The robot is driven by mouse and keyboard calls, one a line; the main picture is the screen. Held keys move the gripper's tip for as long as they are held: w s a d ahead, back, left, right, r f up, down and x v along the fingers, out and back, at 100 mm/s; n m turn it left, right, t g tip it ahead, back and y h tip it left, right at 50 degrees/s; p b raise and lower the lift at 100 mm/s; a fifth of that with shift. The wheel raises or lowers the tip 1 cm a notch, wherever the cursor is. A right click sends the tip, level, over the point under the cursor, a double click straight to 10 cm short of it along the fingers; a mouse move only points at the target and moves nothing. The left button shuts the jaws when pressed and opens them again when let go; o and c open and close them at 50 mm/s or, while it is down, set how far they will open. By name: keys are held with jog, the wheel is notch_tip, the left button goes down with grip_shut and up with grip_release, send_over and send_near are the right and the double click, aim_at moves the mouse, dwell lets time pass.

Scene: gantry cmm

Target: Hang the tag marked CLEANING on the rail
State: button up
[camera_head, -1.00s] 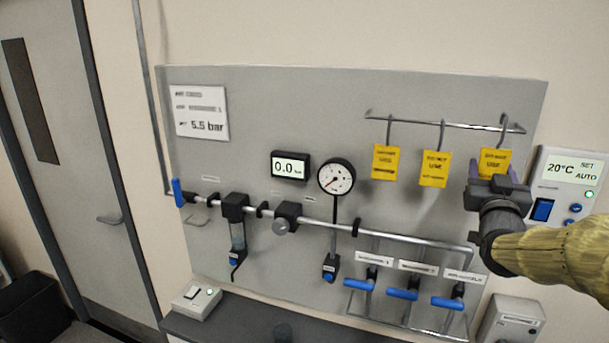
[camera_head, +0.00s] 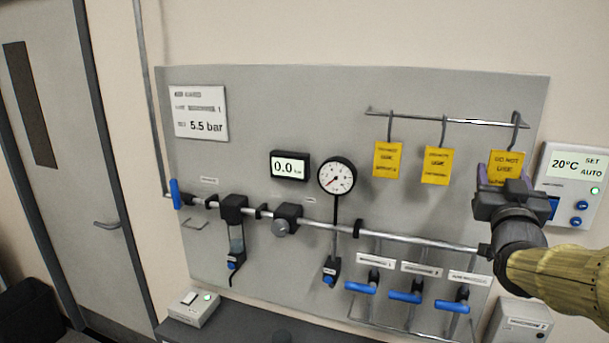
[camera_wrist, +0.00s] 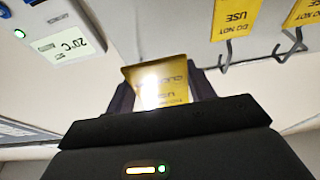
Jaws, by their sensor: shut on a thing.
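My gripper (camera_head: 497,186) is shut on a yellow DO NOT USE tag (camera_head: 507,165) near the right end of the rail (camera_head: 455,118). In the wrist view the tag (camera_wrist: 160,84) sits between the two fingers (camera_wrist: 162,95), with glare on its face. Its dark hook (camera_head: 515,132) reaches up to the rail's right end; I cannot tell whether it is over the bar or in front of it. Two similar tags, the left one (camera_head: 388,160) and the middle one (camera_head: 437,165), hang from the rail by hooks. The small bottom lines are unreadable, so I cannot tell which says CLEANING.
The rail is on a grey panel (camera_head: 260,100) with a gauge (camera_head: 337,176), a display (camera_head: 290,166), a pipe (camera_head: 400,237) and blue valve handles (camera_head: 405,296) below. A thermostat box (camera_head: 572,185) is close to the right of my gripper. The wall above the rail is clear.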

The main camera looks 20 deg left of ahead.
jog(key=shift+s+b, duration=0.45)
jog(key=shift+s, duration=0.55)
jog(key=shift+w, duration=0.1)
